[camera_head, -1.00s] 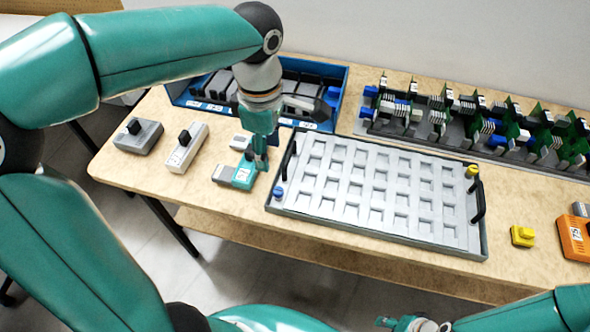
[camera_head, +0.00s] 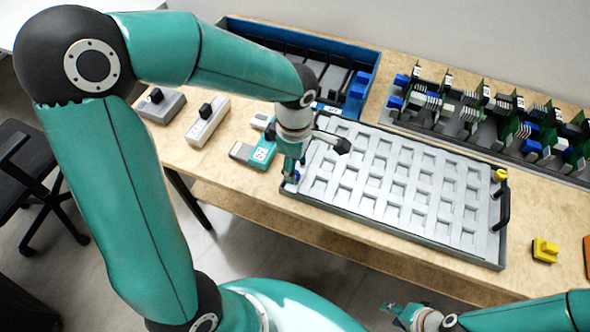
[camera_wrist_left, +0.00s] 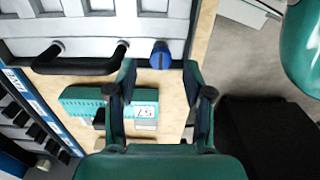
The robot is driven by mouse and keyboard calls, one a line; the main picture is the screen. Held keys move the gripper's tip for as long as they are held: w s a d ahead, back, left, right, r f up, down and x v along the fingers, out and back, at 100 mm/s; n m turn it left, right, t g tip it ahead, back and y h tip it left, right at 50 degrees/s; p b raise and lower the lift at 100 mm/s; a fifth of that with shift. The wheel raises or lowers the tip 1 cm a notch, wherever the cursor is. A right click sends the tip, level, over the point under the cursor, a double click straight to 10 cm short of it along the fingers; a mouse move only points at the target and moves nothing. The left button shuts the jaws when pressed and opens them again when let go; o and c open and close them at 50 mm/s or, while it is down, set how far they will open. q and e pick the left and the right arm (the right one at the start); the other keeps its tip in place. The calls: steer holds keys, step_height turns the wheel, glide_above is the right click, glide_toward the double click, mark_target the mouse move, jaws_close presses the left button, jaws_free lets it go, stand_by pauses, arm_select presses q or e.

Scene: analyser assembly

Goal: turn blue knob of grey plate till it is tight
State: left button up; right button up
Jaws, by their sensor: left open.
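The grey plate (camera_head: 388,236) is a tray with rows of square recesses on the table. It also shows along the top of the left wrist view (camera_wrist_left: 98,24). The blue knob (camera_head: 294,178) sits at its near left corner, partly hidden by my left gripper. In the left wrist view the round blue knob (camera_wrist_left: 160,53) shows just ahead of the fingertips, roughly centred between them. My left gripper (camera_head: 290,176) is open and points down at that corner; contact cannot be told. My right gripper (camera_head: 394,314) is low at the bottom edge, away from the plate; its jaws are unclear.
A yellow knob (camera_head: 500,176) and black handle (camera_head: 505,208) are at the plate's right end. A teal module (camera_head: 255,150) lies left of the plate. A blue bin (camera_head: 368,62) and a rack of circuit boards (camera_head: 480,140) stand behind. A yellow block (camera_head: 545,250) is at right.

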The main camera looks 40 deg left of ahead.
arm_select(q)
steer(key=shift+f, duration=1.5)
jaws_close()
